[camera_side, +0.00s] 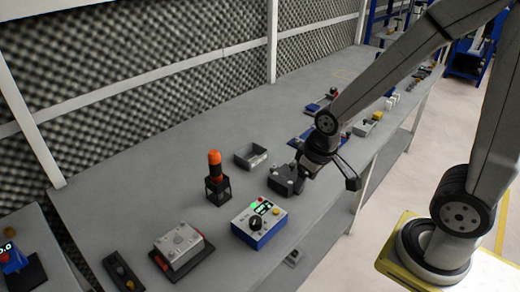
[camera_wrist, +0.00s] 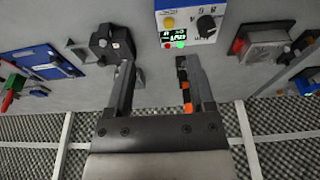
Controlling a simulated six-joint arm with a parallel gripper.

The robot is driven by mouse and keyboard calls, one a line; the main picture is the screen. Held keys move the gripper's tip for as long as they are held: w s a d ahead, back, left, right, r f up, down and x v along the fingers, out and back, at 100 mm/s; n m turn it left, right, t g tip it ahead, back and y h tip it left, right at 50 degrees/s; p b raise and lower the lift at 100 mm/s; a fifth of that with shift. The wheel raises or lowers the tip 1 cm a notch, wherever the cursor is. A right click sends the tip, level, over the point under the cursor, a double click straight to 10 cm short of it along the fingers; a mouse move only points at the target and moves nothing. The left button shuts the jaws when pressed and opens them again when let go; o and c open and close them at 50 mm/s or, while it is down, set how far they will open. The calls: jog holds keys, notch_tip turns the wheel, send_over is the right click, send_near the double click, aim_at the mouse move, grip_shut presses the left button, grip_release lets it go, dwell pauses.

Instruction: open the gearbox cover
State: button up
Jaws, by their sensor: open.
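A light grey metal box with a round raised part on top (camera_side: 180,245), which looks like the gearbox with its cover, sits on a dark and red base at the front left of the bench. In the wrist view it is at the upper right (camera_wrist: 266,47). The cover appears to lie flat on it; I cannot make out a hinge. My gripper (camera_side: 326,178) is open, above the bench, well to the right of the box.
A blue control box (camera_side: 260,222) with a lit display stands between gripper and gearbox. An orange-topped tool in a black holder (camera_side: 217,182), a grey tray (camera_side: 250,156) and a black block (camera_side: 286,180) stand nearby. Foam walls line the back.

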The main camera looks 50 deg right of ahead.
jog(key=w+d+f+m+g, duration=0.1)
jog(key=w+d+g, duration=0.1)
jog(key=w+d, duration=0.3)
jog(key=w+d+m+g, duration=0.1)
jog(key=w+d+g, duration=0.1)
jog(key=w, duration=0.5)
jog(key=m+g+y, duration=0.2)
jog(key=m+g, duration=0.1)
send_near(292, 164)
jog(key=shift+s+a+f, duration=0.15)
jog(key=shift+s+f, duration=0.05)
jog(key=shift+f, duration=0.15)
jog(key=shift+f, duration=0.15)
jog(key=shift+n, duration=0.3)
jog(key=shift+x, duration=3.8)
grip_shut()
